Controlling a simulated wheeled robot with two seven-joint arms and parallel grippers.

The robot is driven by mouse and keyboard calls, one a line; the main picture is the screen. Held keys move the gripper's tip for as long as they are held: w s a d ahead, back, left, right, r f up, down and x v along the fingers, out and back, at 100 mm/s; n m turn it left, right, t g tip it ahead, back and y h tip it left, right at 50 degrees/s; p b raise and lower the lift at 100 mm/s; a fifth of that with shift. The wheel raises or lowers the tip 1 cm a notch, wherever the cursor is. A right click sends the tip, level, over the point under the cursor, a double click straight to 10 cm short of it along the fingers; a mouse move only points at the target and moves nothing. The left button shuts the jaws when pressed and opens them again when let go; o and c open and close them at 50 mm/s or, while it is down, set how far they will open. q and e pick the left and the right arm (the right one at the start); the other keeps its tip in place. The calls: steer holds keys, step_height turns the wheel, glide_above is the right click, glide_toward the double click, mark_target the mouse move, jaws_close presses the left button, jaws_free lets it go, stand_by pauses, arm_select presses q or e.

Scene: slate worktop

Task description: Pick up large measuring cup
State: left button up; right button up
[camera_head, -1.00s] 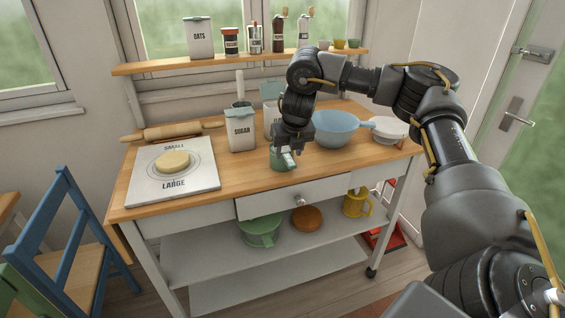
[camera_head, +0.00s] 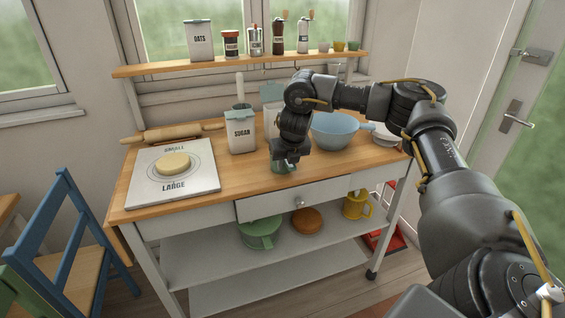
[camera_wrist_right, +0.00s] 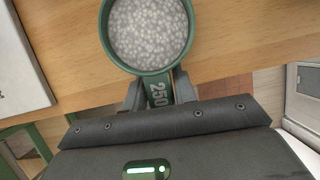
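The large measuring cup (camera_wrist_right: 148,35) is green, round and full of pale grains, with "250" on its handle (camera_wrist_right: 158,92). In the head view the cup (camera_head: 282,168) is at the front edge of the worktop, partly hidden by my right gripper (camera_head: 287,160). In the right wrist view the two fingers of my right gripper (camera_wrist_right: 159,90) lie close against both sides of the handle, and it looks shut on it. I cannot tell whether the cup still touches the worktop. My left gripper is not in view.
The sugar canister (camera_head: 240,132) stands left of my right gripper, and the blue pan (camera_head: 334,130) to its right. A board (camera_head: 142,188) marked SMALL and LARGE holds a pale round piece (camera_head: 173,163). A rolling pin (camera_head: 170,132) lies behind it.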

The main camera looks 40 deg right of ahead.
jaws_close()
steer(key=shift+r, duration=0.1)
steer(key=shift+w+r, duration=0.1)
steer(key=shift+r, duration=0.45)
steer(key=v, duration=0.3)
steer(key=shift+w+d, duration=0.2)
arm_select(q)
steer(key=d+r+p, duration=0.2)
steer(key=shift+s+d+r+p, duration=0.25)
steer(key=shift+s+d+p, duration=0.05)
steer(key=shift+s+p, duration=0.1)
arm_select(e)
steer(key=s+r, duration=0.9)
steer(key=s, duration=0.4)
steer(key=shift+s+a, duration=0.3)
steer(key=shift+a, duration=0.1)
